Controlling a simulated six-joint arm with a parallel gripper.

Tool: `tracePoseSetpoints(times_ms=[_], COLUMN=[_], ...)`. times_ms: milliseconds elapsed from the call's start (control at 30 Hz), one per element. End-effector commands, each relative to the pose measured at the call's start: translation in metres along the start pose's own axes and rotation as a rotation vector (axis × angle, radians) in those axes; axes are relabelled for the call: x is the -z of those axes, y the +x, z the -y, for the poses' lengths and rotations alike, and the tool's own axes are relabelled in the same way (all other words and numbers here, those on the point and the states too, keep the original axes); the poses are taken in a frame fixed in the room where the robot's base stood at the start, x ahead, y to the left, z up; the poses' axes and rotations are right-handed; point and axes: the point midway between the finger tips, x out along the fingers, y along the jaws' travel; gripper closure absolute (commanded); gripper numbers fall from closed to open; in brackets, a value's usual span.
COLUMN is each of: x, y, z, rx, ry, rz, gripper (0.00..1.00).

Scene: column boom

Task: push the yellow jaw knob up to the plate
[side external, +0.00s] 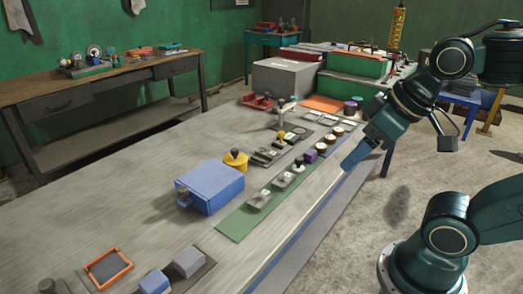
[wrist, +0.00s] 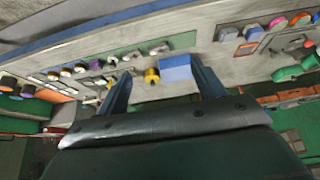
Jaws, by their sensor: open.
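The yellow jaw knob (side external: 236,161) has a dark top and stands on the workbench, just behind the blue box (side external: 212,188) in the side view. In the wrist view the yellow jaw knob (wrist: 151,76) shows beside the blue box (wrist: 177,68), between my fingers. I cannot tell which surface is the plate, or the gap to it. My gripper (side external: 352,161) is open and empty, over the bench's right edge and well away from the knob. In the wrist view my gripper (wrist: 161,68) has its fingers spread.
A green strip (side external: 237,222) carries several small clamps and knobs along the bench's right side. A grey tool tray (side external: 262,156) lies beyond the yellow knob. An orange-framed tray (side external: 107,268) is at the near left. The bench's left part is clear.

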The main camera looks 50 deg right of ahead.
Motion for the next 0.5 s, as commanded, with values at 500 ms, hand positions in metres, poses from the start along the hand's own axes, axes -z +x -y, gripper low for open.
tracePoseSetpoints(times_ms=[500], x=[0.0096], y=[-0.0001], z=[-0.0027], rx=[-0.007], ry=[0.017], rz=[0.004], gripper=[0.5])
